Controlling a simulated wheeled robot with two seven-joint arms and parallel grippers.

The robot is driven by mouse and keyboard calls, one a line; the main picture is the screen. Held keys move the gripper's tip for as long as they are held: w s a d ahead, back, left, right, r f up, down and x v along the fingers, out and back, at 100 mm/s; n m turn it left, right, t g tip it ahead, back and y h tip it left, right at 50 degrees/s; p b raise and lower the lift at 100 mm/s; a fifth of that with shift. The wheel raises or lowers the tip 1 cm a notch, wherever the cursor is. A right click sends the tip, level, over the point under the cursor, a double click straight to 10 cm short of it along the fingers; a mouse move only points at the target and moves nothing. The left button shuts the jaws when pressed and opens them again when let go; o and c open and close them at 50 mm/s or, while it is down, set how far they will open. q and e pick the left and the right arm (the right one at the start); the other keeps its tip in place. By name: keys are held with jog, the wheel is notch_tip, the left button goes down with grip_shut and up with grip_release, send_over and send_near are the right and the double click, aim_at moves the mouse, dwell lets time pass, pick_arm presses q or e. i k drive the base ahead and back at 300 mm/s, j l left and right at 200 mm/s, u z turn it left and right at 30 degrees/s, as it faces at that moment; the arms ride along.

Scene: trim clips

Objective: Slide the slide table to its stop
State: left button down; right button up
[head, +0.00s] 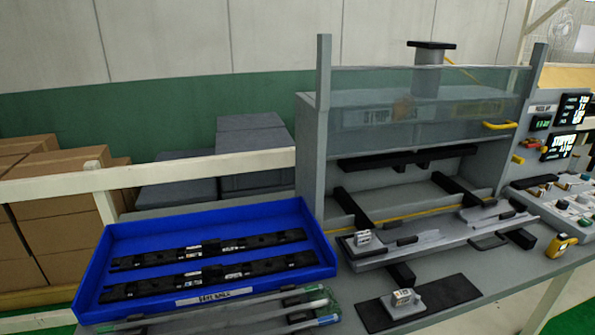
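The slide table (424,245) is a long grey plate in front of the grey machine (312,150), drawn toward the front. It lies across two black rails (350,206) that run back under the machine's clear guard (425,95). Small grey clamp-like parts (362,238) and black pads sit on it. The rails' front ends show past its front edge. I cannot make out the stop. Neither of my grippers is in view.
A blue tray (90,268) with two long black trim parts stands at left. Clear-green strips (290,300) lie before it. A black mat (450,291) holds a small grey block (403,302). A yellow device (561,246) and control panel (560,205) are at right.

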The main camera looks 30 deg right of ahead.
aim_at(403, 240)
jog(key=k+z, duration=0.15)
jog(key=z, duration=1.9)
